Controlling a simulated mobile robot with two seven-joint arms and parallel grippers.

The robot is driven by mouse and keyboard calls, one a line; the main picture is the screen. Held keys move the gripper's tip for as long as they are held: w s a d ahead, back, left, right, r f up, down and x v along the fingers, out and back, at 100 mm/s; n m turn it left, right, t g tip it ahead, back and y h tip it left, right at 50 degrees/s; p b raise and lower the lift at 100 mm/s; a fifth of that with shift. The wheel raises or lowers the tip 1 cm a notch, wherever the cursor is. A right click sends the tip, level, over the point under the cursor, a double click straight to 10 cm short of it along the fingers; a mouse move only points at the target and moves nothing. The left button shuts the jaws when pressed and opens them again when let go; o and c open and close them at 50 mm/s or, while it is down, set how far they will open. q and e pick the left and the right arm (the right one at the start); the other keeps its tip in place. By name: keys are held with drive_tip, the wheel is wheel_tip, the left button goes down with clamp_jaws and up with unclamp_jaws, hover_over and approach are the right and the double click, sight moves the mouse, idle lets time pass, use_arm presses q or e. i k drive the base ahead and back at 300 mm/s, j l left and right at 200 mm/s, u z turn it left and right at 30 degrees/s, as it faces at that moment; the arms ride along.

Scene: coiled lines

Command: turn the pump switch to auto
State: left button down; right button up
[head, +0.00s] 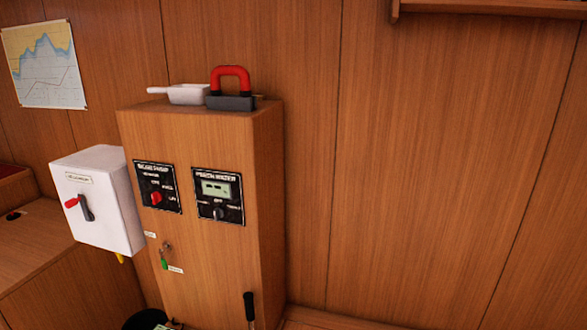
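A black panel (168,201) whose heading seems to read bilge pump sits on the left of the wooden cabinet's front. It has a small red knob (156,198) with position labels around it, too small to read surely, so I cannot tell which one the knob points to. A second black panel (233,218), seemingly headed fresh water, is to its right, with a pale green display (216,190) and a dark knob (218,213). Neither of my grippers is in view.
A white box (120,219) with a red-tipped lever stands out left of the cabinet (205,265). A key with a green tag (165,264) hangs below the panels. A white scoop (187,94) and red-handled item (231,78) lie on top. A black handle (249,307) rises in front.

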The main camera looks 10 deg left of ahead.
sight(157, 197)
drive_tip(key=u, duration=1.25)
